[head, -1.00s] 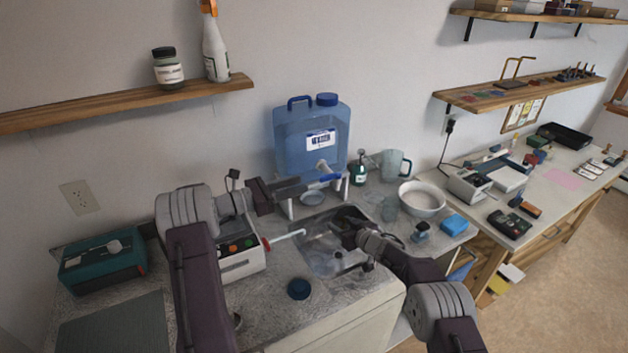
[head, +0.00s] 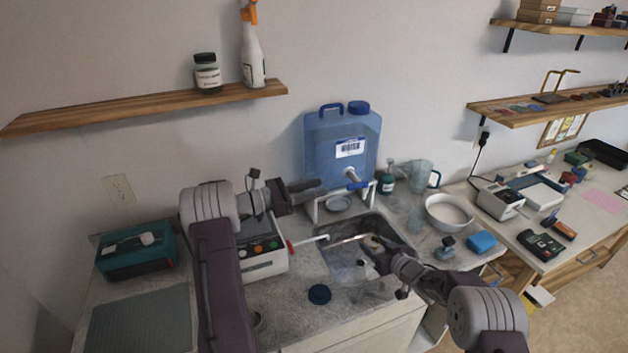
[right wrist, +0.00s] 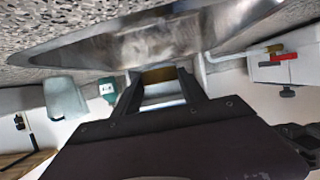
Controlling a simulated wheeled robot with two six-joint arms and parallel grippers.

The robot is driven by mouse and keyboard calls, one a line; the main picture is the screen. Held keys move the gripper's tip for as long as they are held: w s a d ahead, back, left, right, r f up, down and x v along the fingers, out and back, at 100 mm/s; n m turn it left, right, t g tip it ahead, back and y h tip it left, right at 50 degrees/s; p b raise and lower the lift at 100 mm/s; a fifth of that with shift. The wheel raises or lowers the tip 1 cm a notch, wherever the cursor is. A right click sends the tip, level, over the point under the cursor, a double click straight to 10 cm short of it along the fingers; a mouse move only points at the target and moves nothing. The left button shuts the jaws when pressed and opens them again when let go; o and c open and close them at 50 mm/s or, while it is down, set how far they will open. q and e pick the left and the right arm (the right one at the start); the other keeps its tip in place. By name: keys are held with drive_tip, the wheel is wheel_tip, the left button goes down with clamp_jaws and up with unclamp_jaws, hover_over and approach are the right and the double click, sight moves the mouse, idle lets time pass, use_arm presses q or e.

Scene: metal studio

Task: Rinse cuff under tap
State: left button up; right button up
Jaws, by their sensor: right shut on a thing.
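The blue water jug (head: 340,140) stands behind the sink (head: 335,262). Its tap (head: 350,175) has a blue lever (head: 358,186) and sits above the sink's back edge. No water stream can be made out. My left gripper (head: 318,186) is left of the tap, apart from the lever; its jaw opening is unclear. My right gripper (head: 373,250) is over the sink basin, in front of the tap. In the right wrist view it is shut on the cuff (right wrist: 160,92), a shiny silver piece with a gold-brown edge. The cuff is mostly hidden in the head view.
A dark blue cap (head: 319,294) lies in front. A white bowl (head: 449,212), a clear pitcher (head: 421,176) and a blue sponge (head: 482,242) are to the right.

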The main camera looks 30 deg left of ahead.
drive_tip(key=s+d+p, duration=0.1)
drive_tip(key=s+d, duration=0.1)
drive_tip(key=s+d+p, duration=0.1)
drive_tip(key=s+d, duration=0.1)
drive_tip(key=d, duration=0.1)
idle(0.4)
